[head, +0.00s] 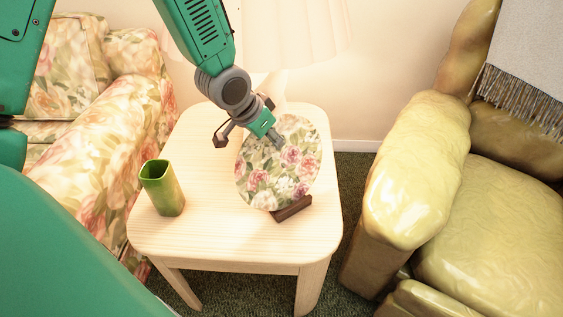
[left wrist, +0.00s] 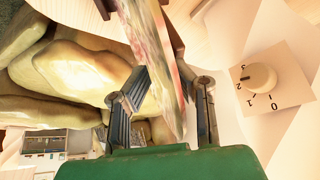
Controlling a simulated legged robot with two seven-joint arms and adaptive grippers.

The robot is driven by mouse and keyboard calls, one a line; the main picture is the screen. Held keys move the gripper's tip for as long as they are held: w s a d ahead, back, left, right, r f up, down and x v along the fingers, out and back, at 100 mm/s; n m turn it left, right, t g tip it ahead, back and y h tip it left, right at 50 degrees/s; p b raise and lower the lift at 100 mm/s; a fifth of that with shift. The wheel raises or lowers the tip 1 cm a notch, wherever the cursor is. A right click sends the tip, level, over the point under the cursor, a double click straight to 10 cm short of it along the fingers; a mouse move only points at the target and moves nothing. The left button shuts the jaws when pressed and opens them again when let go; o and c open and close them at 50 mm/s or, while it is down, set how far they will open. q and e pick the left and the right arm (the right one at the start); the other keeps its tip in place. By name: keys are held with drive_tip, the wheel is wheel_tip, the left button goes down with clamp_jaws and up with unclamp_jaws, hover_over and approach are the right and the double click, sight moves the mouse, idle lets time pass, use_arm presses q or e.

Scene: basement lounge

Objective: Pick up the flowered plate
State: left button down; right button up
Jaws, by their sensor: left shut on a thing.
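The flowered plate (head: 270,178) stands tilted upright on a dark wooden stand (head: 292,208) on the side table (head: 195,232). My left gripper (head: 275,140) reaches down from above and is shut on the plate's upper rim. In the left wrist view the plate (left wrist: 165,55) shows nearly edge-on between the two fingers (left wrist: 172,95). The plate's lower edge still meets the stand in the head view. My right gripper is not in view.
A green square vase (head: 163,188) stands on the table left of the plate. A lit lamp (head: 293,35) is behind it. A floral sofa (head: 110,140) is at left and a yellow-green armchair (head: 425,170) at right. A knob (left wrist: 262,77) shows in the left wrist view.

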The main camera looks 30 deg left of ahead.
use_arm(q)
drive_tip(key=shift+a, duration=0.1)
drive_tip(key=shift+s+a+r+p, duration=0.25)
drive_tip(key=shift+s+r+p, duration=0.05)
drive_tip(key=shift+s+r, duration=0.05)
drive_tip(key=s+r+p, duration=0.1)
drive_tip(key=s, duration=0.1)
drive_tip(key=s+a+r+p, duration=0.1)
drive_tip(key=s+r, duration=0.1)
drive_tip(key=s, duration=0.1)
drive_tip(key=s+r+p, duration=0.1)
drive_tip(key=s+r, duration=0.1)
drive_tip(key=s, duration=0.1)
drive_tip(key=shift+s+a, duration=0.15)
drive_tip(key=shift+a, duration=0.2)
drive_tip(key=shift+s+a+r+p, duration=0.3)
drive_tip(key=shift+s+p, duration=0.45)
drive_tip(key=shift+p, duration=1.3)
drive_tip(key=shift+s+a+r+p, duration=0.15)
drive_tip(key=shift+s+r+p, duration=0.45)
drive_tip(key=shift+p, duration=1.45)
drive_tip(key=shift+s+a+r+p, duration=0.2)
drive_tip(key=shift+s+p, duration=0.7)
drive_tip(key=shift+p, duration=1.15)
